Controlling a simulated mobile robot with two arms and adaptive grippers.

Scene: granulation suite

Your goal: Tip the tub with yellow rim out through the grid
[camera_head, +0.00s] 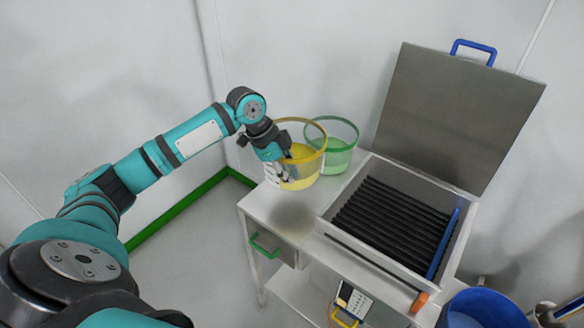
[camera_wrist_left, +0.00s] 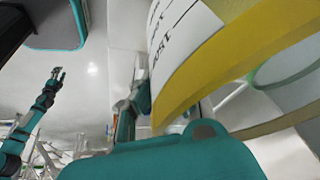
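The tub with yellow rim (camera_head: 301,176) is a clear, roughly upright tub with yellow contents and a white label, left of the grid. My left gripper (camera_head: 284,152) is shut on its left wall at the rim. A round shadow on the table in front of the tub suggests it hangs slightly above the top. The yellow rim (camera_wrist_left: 225,62) shows large in the left wrist view, beside my teal gripper part; the fingertips are hidden there. The grid (camera_head: 392,222) of dark bars lies in an open metal box. My right gripper (camera_wrist_left: 58,73) is small in the wrist view; its opening is unclear.
A green-rimmed tub (camera_head: 338,155) stands behind the yellow-rimmed one. The box's raised lid (camera_head: 452,115) stands behind the grid. A blue bar (camera_head: 443,244) lies along the grid's right side. A blue bin (camera_head: 484,310) stands at lower right. The table (camera_head: 262,207) is bare at front left.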

